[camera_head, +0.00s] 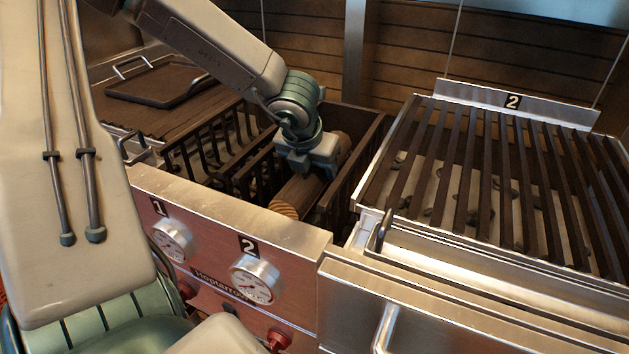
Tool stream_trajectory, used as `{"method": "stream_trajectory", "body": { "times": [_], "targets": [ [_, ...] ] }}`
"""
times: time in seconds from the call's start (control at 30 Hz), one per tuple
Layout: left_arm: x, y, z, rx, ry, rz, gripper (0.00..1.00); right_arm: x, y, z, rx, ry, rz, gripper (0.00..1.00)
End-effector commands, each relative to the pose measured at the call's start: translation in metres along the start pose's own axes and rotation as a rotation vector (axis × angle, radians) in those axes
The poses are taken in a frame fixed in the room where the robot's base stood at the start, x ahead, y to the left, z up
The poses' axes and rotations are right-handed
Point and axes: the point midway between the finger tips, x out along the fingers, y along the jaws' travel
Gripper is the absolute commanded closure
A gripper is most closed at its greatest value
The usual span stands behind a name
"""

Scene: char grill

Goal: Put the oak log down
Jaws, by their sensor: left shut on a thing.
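The oak log (297,196) is a brown round piece with a pale cut end facing me. It lies within the log compartment (345,190) between dark slatted walls, behind the front panel with the number 2. My left gripper (308,165) points down from above and is shut on the log around its middle. The fingertips are partly hidden by the gripper body and the log. I cannot tell whether the log touches the compartment floor. My right gripper is not in view.
A slatted grill (490,180) marked 2 stands at the right, with a metal handle (384,230) at its front corner. A dark tray (158,83) lies on the left grill. Two gauges (254,280) sit on the front panel.

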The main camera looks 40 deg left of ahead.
Motion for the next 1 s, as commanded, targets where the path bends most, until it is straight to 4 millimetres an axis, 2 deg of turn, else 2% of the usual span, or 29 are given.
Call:
{"method": "stream_trajectory", "body": {
  "times": [0.1,0.23,0.63,1.0],
  "targets": [
    [0.017,0.000,-0.008,0.001,0.004,0.000,0.88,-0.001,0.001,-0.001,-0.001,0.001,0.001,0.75],
    [0.026,0.000,-0.011,0.002,0.002,-0.001,0.88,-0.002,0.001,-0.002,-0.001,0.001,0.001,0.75],
    [0.027,0.000,-0.011,0.001,0.000,-0.001,0.88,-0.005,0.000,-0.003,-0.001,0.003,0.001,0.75],
    [0.028,0.000,-0.012,0.001,-0.001,-0.001,0.88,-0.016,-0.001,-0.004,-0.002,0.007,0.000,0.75]
  ]
}}
